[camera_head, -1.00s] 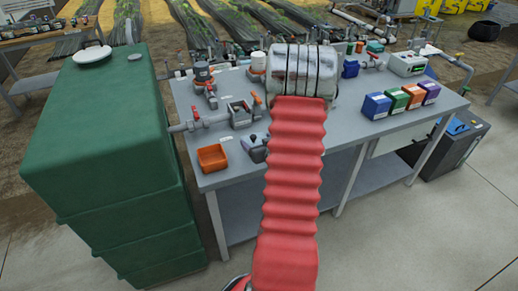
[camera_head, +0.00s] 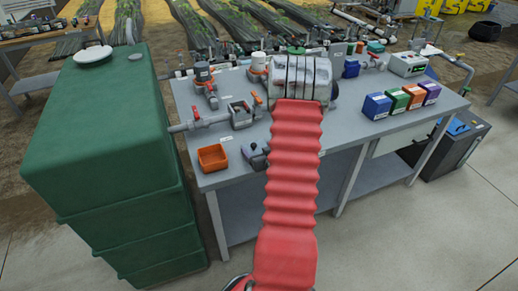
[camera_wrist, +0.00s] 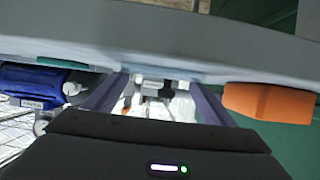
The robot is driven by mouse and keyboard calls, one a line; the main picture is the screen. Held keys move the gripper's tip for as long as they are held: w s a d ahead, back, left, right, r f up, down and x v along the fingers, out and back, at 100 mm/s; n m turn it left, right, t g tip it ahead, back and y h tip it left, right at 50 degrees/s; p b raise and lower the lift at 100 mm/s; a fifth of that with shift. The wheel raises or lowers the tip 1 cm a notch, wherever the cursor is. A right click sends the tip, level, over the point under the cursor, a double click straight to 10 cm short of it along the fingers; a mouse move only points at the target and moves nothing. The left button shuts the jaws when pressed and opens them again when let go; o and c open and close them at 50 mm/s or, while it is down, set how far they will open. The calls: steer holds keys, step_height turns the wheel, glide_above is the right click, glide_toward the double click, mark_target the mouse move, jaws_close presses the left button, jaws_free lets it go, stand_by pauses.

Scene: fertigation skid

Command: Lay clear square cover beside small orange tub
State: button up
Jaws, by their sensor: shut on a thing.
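The small orange tub (camera_head: 212,157) sits at the front left corner of the grey bench in the head view. It also shows at the right of the wrist view (camera_wrist: 268,102), to the right of my gripper. My gripper (camera_wrist: 154,98) shows in the wrist view as two dark grey-violet fingers, shut on the clear square cover. The cover is see-through, and its outline between the fingers is hard to make out. In the head view my red and silver arm hides most of the gripper and the cover. Whether the cover touches the bench cannot be told.
A green tank (camera_head: 105,140) stands left of the bench (camera_head: 345,140). Valves and pipes (camera_head: 215,115) lie behind the tub. A small grey thing (camera_head: 254,156) is right of it, partly hidden. Several coloured boxes (camera_head: 403,98) stand at the right. Bare bench top lies between.

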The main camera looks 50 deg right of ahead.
steer(key=shift+f, duration=0.1)
steer(key=o, duration=1.1)
steer(key=shift+f, duration=0.1)
steer(key=shift+a, duration=0.1)
steer(key=shift+r, duration=0.2)
steer(key=v, duration=1.2)
steer(key=shift+w+r, duration=0.1)
